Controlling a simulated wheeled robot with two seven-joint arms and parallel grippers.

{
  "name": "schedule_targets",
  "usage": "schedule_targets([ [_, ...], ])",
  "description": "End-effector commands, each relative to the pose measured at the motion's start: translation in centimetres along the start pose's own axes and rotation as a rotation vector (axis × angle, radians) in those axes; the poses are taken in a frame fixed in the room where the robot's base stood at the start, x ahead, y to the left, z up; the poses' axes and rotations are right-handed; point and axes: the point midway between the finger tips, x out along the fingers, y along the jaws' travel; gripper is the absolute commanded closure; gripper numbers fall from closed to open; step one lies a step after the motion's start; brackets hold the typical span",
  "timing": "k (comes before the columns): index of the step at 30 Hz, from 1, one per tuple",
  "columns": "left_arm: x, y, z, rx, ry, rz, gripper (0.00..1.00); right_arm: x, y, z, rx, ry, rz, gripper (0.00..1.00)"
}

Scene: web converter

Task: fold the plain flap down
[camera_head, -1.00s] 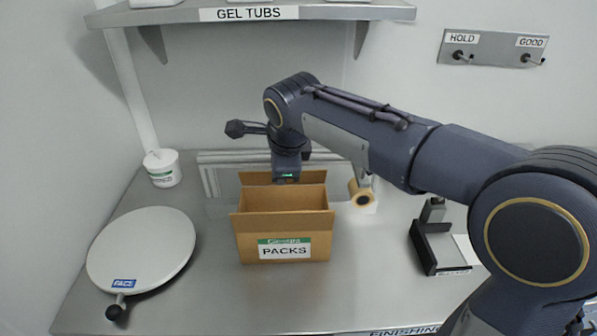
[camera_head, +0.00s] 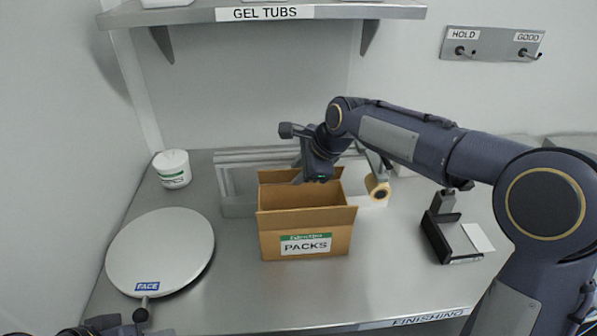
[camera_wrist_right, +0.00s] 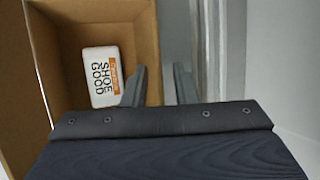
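The open cardboard box (camera_head: 272,240), labelled PACKS, stands on the bench. Its plain back flap (camera_head: 272,177) stands up along the far rim. My right gripper (camera_head: 310,181) is over the back right part of the box, at the flap. In the right wrist view the right gripper (camera_wrist_right: 160,86) is open. The box's cardboard edge (camera_wrist_right: 146,40) runs between its fingers in the picture; I cannot tell if they touch it. A white pack (camera_wrist_right: 104,76) lies inside the box. Part of my left arm shows at the bottom left corner; its fingers are not clear.
A round white plate (camera_head: 160,250) with a FACE label and knob is at left. A white tub (camera_head: 172,168) stands behind it. A tape roll (camera_head: 377,187) is right of the box, and a black stand (camera_head: 440,238) further right. Bare bench lies in front of the box.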

Motion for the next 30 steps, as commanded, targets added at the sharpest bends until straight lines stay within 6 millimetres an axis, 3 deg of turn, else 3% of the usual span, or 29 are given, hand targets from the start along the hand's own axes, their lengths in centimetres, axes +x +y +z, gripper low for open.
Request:
schedule_targets([
  [4, -0.1, 0.0, 0.0, 0.0, 0.0, 0.0, 0.64, 1.1, 0.0, -0.1, 0.001, 0.001, 0.0, 0.75],
  [12, -0.1, 0.0, 0.0, 0.0, 0.0, 0.0, 0.64, 1.3, 0.0, -0.1, 0.001, 0.001, 0.0, 0.75],
  [18, -0.1, 0.0, 0.0, 0.0, 0.0, 0.0, 0.64, 1.3, 0.0, -0.1, 0.001, 0.001, 0.0, 0.99],
  [26, 0.2, -0.1, 0.1, 0.0, 0.0, 0.0, 0.64, 1.4, 0.1, -0.1, -0.002, 0.001, -0.006, 1.0],
  [30, 2.1, -0.9, 1.0, 0.0, 0.0, 0.0, 0.64, 1.9, 0.7, -0.3, -0.028, 0.002, -0.066, 1.0],
])
